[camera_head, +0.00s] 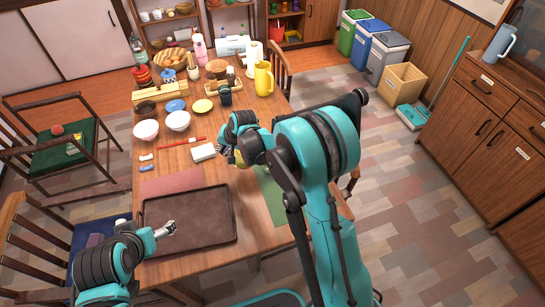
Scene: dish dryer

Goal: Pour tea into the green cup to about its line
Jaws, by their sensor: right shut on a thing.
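My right gripper (232,156) is low over the right side of the table, above the far end of a green mat (273,198). It is shut on a small yellowish thing (242,154), mostly hidden by the gripper and arm; I cannot tell what it is. I cannot make out a green cup for sure. A dark cup (225,97) stands farther back, and a tall yellow pitcher (264,79) stands at the back right of the table. My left gripper (170,228) is over the dark tray (215,238), seemingly empty; its jaws are too small to judge.
Bottles and a basket (173,59) crowd the back. A reddish mat (171,182) lies beyond the tray. Chairs flank the table.

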